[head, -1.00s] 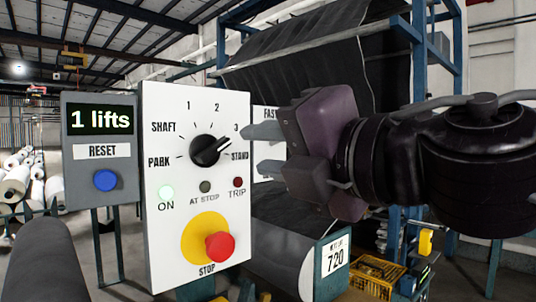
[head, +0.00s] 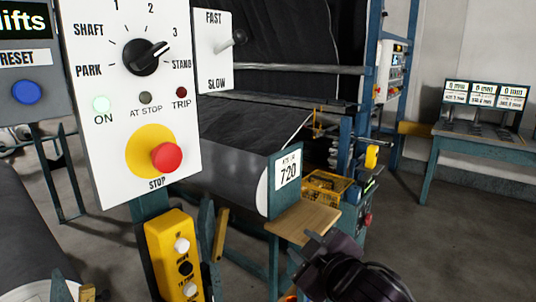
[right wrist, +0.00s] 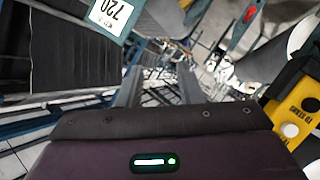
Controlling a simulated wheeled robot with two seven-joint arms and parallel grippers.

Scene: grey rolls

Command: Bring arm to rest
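My right gripper (head: 303,247) is low at the bottom right of the head view, beside a small wooden shelf. Its two fingers stand apart in the right wrist view (right wrist: 160,75), with nothing seen between them. My left gripper is not in view. The white control panel (head: 185,130) stands at upper left, clear of my right gripper. Its black knob (head: 147,57) points up and right, near the 3 mark. The red stop button (head: 166,156) sits on a yellow disc.
A yellow button box (head: 165,255) hangs below the panel. A dark roll (head: 235,178) with a 720 label (head: 288,170) lies behind it. The wooden shelf (head: 303,222) and a yellow crate (head: 325,188) are close to my right gripper. Open floor (head: 450,235) lies to the right.

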